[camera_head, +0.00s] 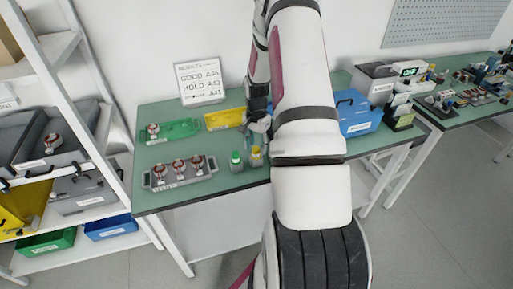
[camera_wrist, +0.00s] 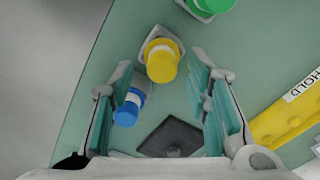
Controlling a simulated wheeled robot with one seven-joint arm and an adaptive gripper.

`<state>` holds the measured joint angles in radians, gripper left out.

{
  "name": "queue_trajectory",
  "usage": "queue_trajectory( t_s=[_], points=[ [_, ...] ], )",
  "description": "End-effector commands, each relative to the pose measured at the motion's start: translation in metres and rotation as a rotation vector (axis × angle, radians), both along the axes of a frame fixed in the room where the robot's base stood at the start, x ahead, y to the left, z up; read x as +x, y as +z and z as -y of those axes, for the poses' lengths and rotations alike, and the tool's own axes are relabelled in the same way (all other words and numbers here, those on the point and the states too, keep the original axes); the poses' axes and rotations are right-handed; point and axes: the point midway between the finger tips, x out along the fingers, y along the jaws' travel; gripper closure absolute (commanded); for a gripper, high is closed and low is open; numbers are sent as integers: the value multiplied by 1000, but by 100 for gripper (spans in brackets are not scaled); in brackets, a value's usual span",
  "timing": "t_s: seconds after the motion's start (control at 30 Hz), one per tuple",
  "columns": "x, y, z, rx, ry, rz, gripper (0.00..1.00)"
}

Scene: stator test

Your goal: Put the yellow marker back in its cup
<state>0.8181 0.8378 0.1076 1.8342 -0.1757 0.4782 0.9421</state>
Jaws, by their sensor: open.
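The yellow marker (camera_wrist: 161,66) stands cap up in a pale cup (camera_wrist: 171,42), seen from above in the wrist view. It also shows near the table's front edge in the head view (camera_head: 256,153). My gripper (camera_wrist: 163,75) is open, with its two teal-padded fingers on either side of the yellow marker and a gap on both sides. The marker appears free of the fingers. In the head view my gripper (camera_head: 259,127) is partly hidden by my arm.
A green marker (camera_head: 236,157) in a cup stands left of the yellow one. A blue marker (camera_wrist: 127,112) in its cup is close to the left finger. A dark square piece (camera_wrist: 170,138) lies below. A yellow tray (camera_head: 224,118) is behind.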

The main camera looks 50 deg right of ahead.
Motion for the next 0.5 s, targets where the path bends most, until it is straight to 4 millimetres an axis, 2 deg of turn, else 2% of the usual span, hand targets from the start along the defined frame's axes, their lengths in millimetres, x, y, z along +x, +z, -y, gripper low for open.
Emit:
queue_trajectory(
  t_s=[0.3,0.5],
  points=[
    [3,61,0,-3,1,3,57],
    [2,93,0,-2,1,2,57]
  ],
)
